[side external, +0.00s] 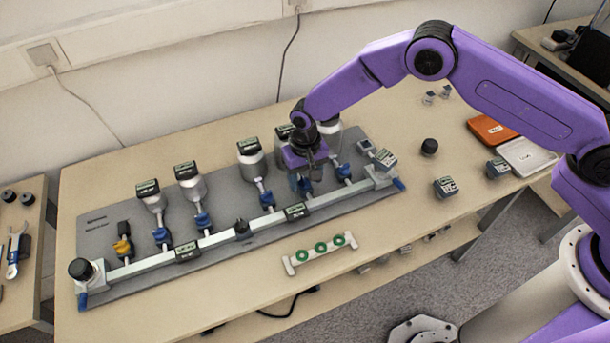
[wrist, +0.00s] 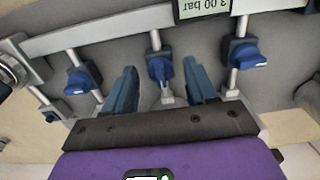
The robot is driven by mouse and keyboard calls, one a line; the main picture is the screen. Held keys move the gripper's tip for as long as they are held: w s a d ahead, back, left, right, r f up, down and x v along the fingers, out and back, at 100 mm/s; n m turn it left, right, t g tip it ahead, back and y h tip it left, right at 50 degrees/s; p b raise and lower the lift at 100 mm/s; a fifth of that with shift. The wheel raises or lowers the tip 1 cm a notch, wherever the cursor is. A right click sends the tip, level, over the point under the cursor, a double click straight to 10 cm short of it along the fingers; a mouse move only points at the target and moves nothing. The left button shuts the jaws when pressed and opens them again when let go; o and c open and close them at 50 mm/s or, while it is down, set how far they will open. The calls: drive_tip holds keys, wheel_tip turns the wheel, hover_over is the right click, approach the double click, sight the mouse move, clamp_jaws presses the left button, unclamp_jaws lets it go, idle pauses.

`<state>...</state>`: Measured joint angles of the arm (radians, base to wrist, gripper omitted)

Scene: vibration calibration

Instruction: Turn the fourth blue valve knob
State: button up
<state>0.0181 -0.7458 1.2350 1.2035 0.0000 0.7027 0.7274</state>
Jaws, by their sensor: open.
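A row of blue valve knobs sits on short pipes along a rail. The fourth blue knob from the left (wrist: 160,67) is centred between my gripper's fingers in the wrist view. My gripper (side external: 304,182) is open over it, one finger on each side; whether they touch it I cannot tell. In the side view my gripper largely hides this knob. The third knob (side external: 266,199) shows at right in the wrist view (wrist: 244,55). The fifth knob (side external: 343,171) shows at left there (wrist: 83,77). The first (side external: 161,236) and second (side external: 203,220) are farther left in the side view.
The rail (side external: 220,237) with displays lies on a grey plate (side external: 130,283), and grey canisters with gauges (side external: 189,183) stand behind it. A yellow knob (side external: 122,248) is at left. A white holder with green rings (side external: 320,248) lies in front. Small devices (side external: 446,187) and trays (side external: 526,155) are right.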

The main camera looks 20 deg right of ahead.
drive_tip(key=c, duration=1)
drive_tip(key=shift+n, duration=0.3)
drive_tip(key=n, duration=0.3)
drive_tip(key=shift+n, duration=0.3)
drive_tip(key=n, duration=0.4)
drive_tip(key=shift+w+d+n, duration=0.1)
drive_tip(key=shift+n, duration=0.2)
drive_tip(key=n, duration=0.4)
drive_tip(key=shift+n, duration=0.3)
drive_tip(key=shift+w+n, duration=0.15)
drive_tip(key=shift+n, duration=2.05)
